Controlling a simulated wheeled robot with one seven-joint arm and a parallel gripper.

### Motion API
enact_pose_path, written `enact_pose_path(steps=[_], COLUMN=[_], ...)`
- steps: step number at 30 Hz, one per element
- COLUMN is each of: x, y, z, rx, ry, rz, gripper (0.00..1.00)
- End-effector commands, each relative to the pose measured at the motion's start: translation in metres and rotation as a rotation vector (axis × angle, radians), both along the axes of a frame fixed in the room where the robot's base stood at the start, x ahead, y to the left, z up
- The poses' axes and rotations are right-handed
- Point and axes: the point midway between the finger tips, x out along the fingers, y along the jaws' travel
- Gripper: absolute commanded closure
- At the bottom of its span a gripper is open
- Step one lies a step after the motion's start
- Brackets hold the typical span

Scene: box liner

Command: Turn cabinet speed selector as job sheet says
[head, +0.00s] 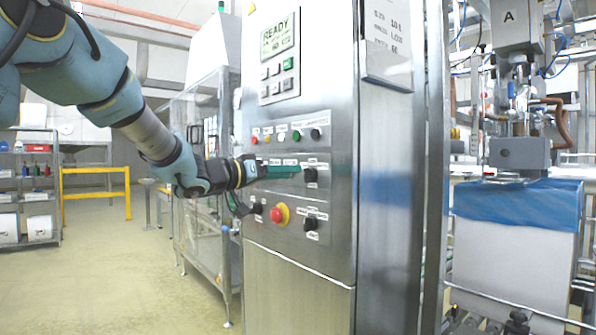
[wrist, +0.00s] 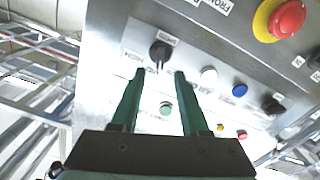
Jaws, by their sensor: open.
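The steel control cabinet (head: 300,120) stands in the middle of the head view. A black selector knob (head: 311,175) is on its front, just right of my gripper (head: 297,171). In the wrist view the knob (wrist: 160,50) shows just beyond my open green fingers (wrist: 159,73), roughly centred between their tips. The fingers hold nothing, and I cannot tell whether they touch the knob.
A red emergency stop on a yellow ring (head: 280,214) is below left of the knob. Another black knob (head: 311,223) sits lower right. A row of buttons (head: 282,136) is above. A display (head: 277,40) reads "READY". A blue-lined box (head: 515,235) stands right.

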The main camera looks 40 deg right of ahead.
Motion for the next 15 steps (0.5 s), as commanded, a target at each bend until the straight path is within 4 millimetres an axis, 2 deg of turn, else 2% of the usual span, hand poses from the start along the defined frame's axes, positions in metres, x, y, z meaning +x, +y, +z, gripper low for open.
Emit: enact_pose_path(steps=[1,6,15], x=[-0.001,-0.002,-0.003], y=[-0.010,-0.031,-0.042], z=[0.001,0.001,0.000], rx=[0.000,-0.001,0.000], ry=[0.002,0.000,0.000], rz=[-0.003,-0.001,0.000], gripper=[0.55,0.55,0.55])
